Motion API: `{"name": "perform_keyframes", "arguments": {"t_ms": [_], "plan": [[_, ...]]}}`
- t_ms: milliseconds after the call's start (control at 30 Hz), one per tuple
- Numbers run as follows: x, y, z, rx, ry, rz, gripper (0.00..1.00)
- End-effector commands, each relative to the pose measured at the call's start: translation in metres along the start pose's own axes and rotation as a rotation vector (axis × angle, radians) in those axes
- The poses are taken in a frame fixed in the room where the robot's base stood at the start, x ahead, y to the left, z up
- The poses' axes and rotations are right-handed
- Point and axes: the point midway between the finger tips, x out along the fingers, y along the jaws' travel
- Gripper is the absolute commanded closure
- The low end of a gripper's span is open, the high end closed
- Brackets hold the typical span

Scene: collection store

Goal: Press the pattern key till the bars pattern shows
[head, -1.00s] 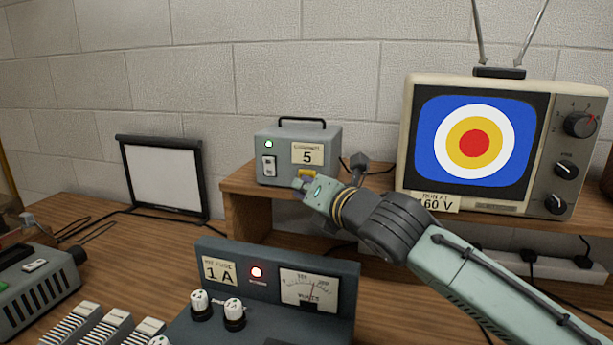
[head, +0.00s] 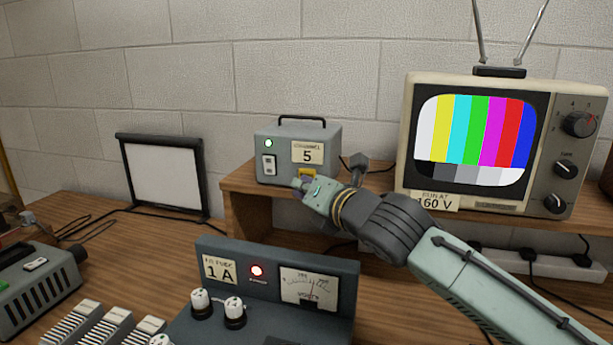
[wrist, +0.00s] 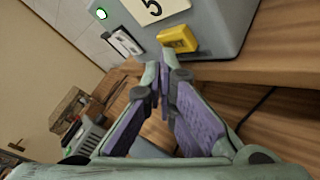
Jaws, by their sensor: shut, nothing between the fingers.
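The television (head: 405,150) on the right shows vertical colour bars over a row of dark and light blocks. The grey generator box (head: 335,140) stands on the wooden shelf, with a green lamp, a white rocker switch and a "5" label. Its yellow pattern key (head: 308,172) is low on the front, partly hidden by my gripper in the head view; it is clear in the wrist view (wrist: 178,40). My gripper (head: 299,184) is shut and empty, its tips just in front of and below the key. Whether they touch it, I cannot tell.
A grey meter panel (head: 240,252) with a red lamp, dial and two knobs stands at the front, below my arm. A white framed screen (head: 163,176) is at left.

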Motion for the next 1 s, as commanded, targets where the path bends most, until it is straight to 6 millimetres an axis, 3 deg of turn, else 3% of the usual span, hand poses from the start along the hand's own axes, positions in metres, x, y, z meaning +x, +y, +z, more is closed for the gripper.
{"name": "perform_keyframes", "arguments": {"t_ms": [467,1000], "plan": [[-0.006,0.004,-0.005,0.000,0.001,0.000,1.00],[-0.038,0.028,-0.028,0.000,0.000,0.000,1.00]]}}
